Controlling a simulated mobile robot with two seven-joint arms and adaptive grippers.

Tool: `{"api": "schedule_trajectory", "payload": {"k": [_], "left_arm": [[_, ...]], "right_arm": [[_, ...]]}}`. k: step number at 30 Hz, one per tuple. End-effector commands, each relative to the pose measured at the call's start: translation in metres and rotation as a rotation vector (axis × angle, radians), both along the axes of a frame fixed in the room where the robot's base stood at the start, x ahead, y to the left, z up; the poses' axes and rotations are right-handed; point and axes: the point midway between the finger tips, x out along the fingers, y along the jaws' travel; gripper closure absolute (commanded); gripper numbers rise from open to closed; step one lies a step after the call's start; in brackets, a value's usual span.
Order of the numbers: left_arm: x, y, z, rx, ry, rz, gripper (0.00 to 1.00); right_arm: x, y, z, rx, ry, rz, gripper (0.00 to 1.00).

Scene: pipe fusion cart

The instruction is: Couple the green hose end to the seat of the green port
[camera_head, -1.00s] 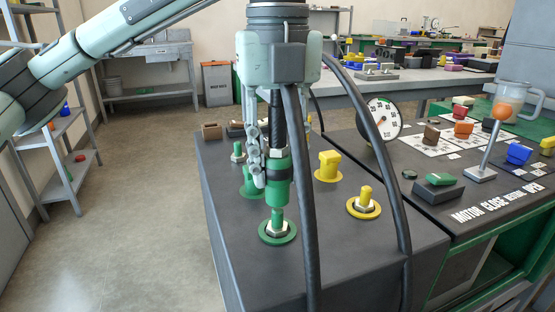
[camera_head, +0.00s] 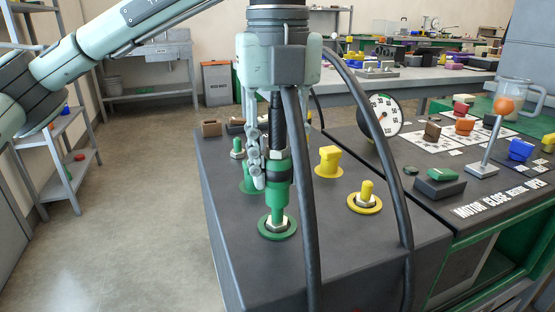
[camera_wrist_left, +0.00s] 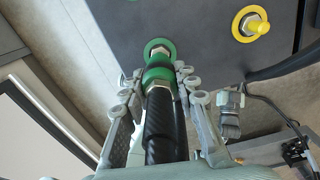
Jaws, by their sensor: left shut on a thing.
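The green hose end (camera_head: 278,182) hangs upright on its black hose, with a dark band around its green body. My left gripper (camera_head: 267,172) points down and is shut on it. The green port (camera_head: 263,233) is a green ring with a metal nut on the dark cart top. The hose end's lower green part stands right over the nut and looks in line with it; I cannot tell if it is fully seated. In the left wrist view the fingers flank the hose end (camera_wrist_left: 157,76), and the green port (camera_wrist_left: 152,45) lies just beyond. My right gripper is out of view.
A yellow port (camera_head: 365,203) and a yellow capped fitting (camera_head: 328,162) stand to the right. A black hose (camera_head: 383,135) loops down in front of the cart top.

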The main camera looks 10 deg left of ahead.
Motion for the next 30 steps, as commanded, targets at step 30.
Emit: {"api": "schedule_trajectory", "payload": {"k": [30], "left_arm": [[0.000,0.000,-0.027,0.000,0.000,0.000,1.00]], "right_arm": [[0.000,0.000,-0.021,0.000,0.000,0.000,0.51]]}}
